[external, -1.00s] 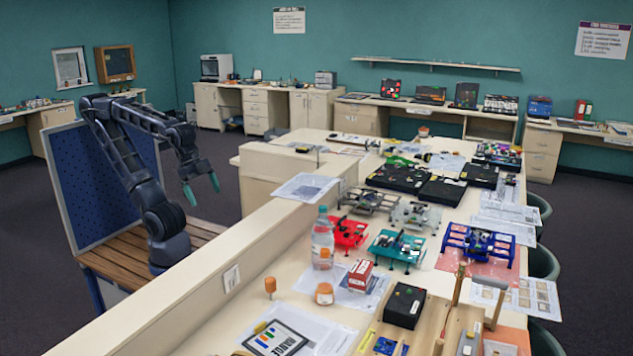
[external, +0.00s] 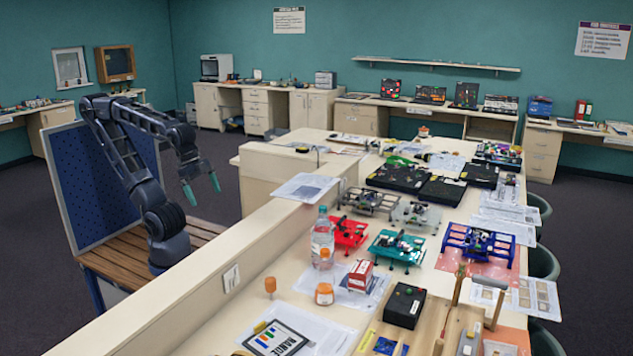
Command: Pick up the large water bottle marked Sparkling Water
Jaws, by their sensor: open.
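A large clear water bottle (external: 322,236) with a teal cap stands upright on the long table, just to the right of the raised ledge. Its label is too small to read. My gripper (external: 202,190) hangs in the air at the left, with its teal fingertips pointing down. It is open and empty. It is well apart from the bottle, on the other side of the ledge.
The raised ledge (external: 237,251) runs between my arm and the bottle. Close to the bottle are an orange-and-clear jar (external: 324,294), a red-and-white box (external: 360,275), a red device (external: 348,233) and a teal device (external: 397,249). A black box (external: 404,306) lies nearer the front.

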